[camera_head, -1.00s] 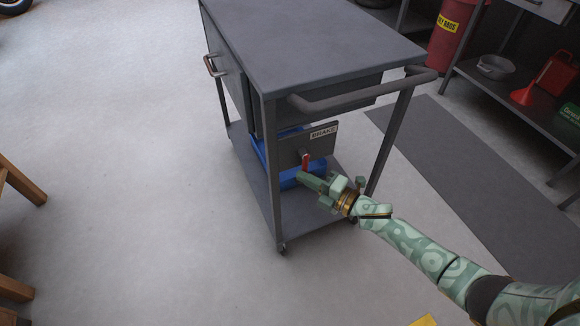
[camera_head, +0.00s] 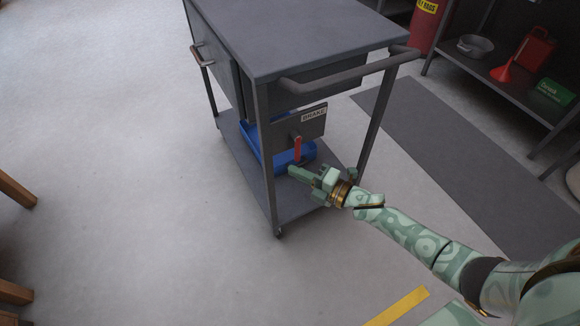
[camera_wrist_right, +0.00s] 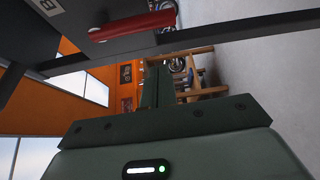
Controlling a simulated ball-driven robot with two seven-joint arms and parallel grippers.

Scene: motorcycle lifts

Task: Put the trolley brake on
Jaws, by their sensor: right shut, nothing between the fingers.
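The grey trolley (camera_head: 300,30) stands on the floor with a push handle (camera_head: 350,74) at its near end. Below the handle is a grey plate labelled BRAKE (camera_head: 290,130). A red brake lever (camera_head: 298,149) hangs down from the plate's lower part. In the right wrist view the red lever (camera_wrist_right: 132,25) lies across the top, apart from the fingers. My right gripper (camera_head: 292,171) is shut and empty, its tips just below the lever in the head view. In the wrist view the shut fingers (camera_wrist_right: 157,85) point away from the camera. My left gripper is not in view.
A blue bin (camera_head: 258,150) sits on the trolley's lower shelf behind the plate. A bench with a red funnel (camera_head: 503,72) is at the right. The floor at left is mostly clear.

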